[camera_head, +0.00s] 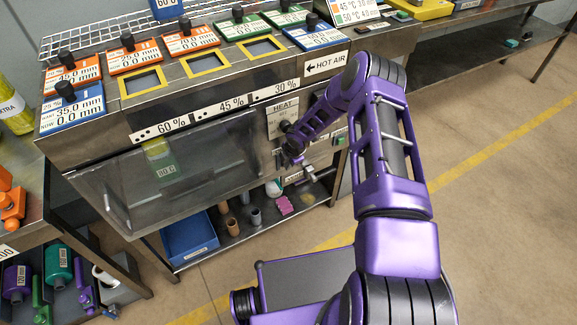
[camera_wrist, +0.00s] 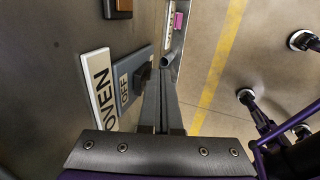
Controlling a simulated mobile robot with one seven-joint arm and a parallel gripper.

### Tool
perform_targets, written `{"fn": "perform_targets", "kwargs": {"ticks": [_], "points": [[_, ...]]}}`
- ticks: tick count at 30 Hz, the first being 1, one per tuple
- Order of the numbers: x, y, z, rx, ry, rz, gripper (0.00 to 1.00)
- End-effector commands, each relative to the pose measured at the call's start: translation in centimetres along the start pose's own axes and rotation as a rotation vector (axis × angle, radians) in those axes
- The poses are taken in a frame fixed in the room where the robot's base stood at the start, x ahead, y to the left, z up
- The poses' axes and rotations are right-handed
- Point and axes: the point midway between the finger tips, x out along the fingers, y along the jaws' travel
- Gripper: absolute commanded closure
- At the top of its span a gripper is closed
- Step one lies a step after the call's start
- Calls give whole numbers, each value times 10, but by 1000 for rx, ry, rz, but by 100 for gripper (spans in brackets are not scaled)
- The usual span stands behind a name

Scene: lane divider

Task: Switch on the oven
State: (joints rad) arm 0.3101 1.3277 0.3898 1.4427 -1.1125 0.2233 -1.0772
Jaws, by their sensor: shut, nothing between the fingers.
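In the wrist view a white OVEN label (camera_wrist: 102,88) stands on the metal front beside a grey switch plate (camera_wrist: 126,92) marked OFF. A dark switch part (camera_wrist: 142,78) stands out from that plate. My gripper (camera_wrist: 160,76) is shut and empty, with its fingertips close to the right of the switch part; I cannot tell whether they touch. In the head view the oven's glass front (camera_head: 115,185) is at the left, and my arm's end is at the right of it, covering most of the switch area.
A HEAT panel (camera_head: 281,121) with a dark knob sits above my arm's end. A lower shelf holds a blue bin (camera_head: 189,237), cups and a pink item (camera_head: 284,205). A grey round bar end (camera_wrist: 168,61) lies just past my fingertips. Open floor (camera_head: 490,190) is at the right.

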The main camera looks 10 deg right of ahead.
Motion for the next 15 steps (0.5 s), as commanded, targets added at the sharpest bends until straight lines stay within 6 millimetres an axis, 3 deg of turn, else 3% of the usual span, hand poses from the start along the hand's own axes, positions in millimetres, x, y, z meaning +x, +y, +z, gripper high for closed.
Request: {"fn": "perform_targets", "kwargs": {"ticks": [15], "points": [[-16,6,0,0,0,1,100]]}}
